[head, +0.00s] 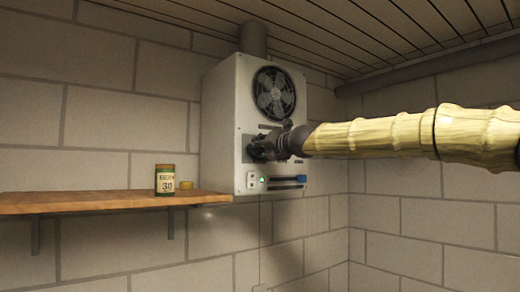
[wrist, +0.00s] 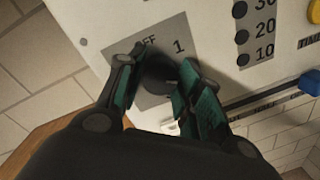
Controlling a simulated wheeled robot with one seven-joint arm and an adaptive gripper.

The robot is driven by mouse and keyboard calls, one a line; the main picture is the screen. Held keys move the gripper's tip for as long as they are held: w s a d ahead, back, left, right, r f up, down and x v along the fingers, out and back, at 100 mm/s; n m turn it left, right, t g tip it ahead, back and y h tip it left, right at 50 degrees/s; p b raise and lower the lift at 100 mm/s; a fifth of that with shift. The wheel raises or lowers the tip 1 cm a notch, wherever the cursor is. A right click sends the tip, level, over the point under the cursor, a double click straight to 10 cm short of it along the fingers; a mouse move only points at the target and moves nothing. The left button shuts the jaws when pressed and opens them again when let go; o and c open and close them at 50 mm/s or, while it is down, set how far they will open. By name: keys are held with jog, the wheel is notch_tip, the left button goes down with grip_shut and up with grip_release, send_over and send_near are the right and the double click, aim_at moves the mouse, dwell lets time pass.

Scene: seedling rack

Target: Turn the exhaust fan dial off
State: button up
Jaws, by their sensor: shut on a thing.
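The exhaust fan unit (head: 222,125) is a white box on the wall with a round dark fan grille (head: 273,92). Its dark round dial (wrist: 158,76) sits on a grey plate (wrist: 182,32) in the wrist view. The plate shows a partly covered "OFF" marking and a "1". My gripper (wrist: 162,64) is shut on the dial, one finger on each side of it. In the head view my gripper (head: 262,148) is against the box's front below the grille and hides the dial there. I cannot tell which marking the dial points to.
A green light (head: 262,181) and a blue slider (head: 301,178) are low on the box. Timer buttons (wrist: 242,35) marked 30, 20 and 10 lie right of the dial. A wooden shelf (head: 90,201) at left holds a labelled jar (head: 165,181) and a small yellow item (head: 185,185).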

jog(key=shift+n, duration=0.3)
jog(key=shift+f+n+b, duration=0.1)
jog(key=shift+n+b, duration=0.4)
jog(key=shift+n, duration=0.4)
jog(key=n, duration=0.5)
jog(key=n+y+b, duration=0.1)
jog(key=n, duration=0.4)
jog(key=shift+n+t, duration=0.3)
jog(key=n+y+b, duration=0.1)
jog(key=n+b, duration=0.1)
jog(key=n, duration=0.4)
jog(key=shift+a+f, duration=0.1)
jog(key=shift+f, duration=0.05)
jog(key=n+g+b, duration=0.1)
jog(key=n+b, duration=0.1)
jog(key=n, duration=0.4)
jog(key=shift+y, duration=0.4)
jog(key=shift+n, duration=0.4)
jog(key=o, duration=1)
